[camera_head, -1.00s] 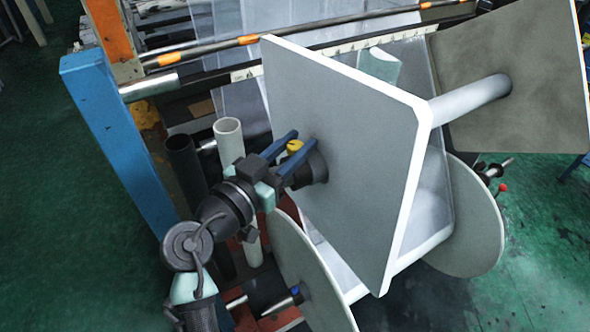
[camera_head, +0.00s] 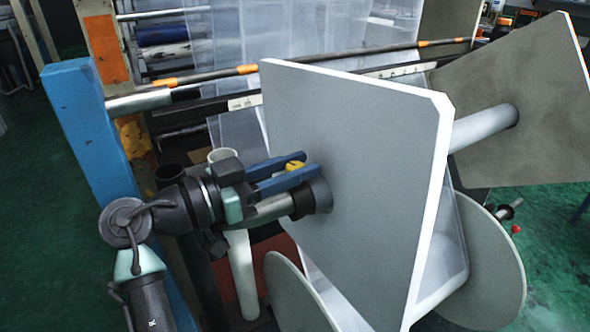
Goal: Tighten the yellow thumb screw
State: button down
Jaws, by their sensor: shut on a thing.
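The yellow thumb screw (camera_head: 294,167) shows as a small knob near the dark collar (camera_head: 318,195) at the centre of a large grey square plate (camera_head: 362,170). My gripper (camera_head: 309,165) reaches in from the left with its two blue fingers on either side of the screw. The fingers are shut on the screw, which is partly covered by them. A grey shaft (camera_head: 270,208) runs into the collar just below the fingers.
A blue upright post (camera_head: 95,130) stands left of my arm. A white tube (camera_head: 242,275) stands below my gripper.

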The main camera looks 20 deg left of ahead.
jog(key=shift+r, duration=0.15)
jog(key=c, duration=0.6)
grip_release()
jog(key=b+v, duration=0.2)
jog(key=v, duration=1.1)
jog(key=shift+d, duration=0.1)
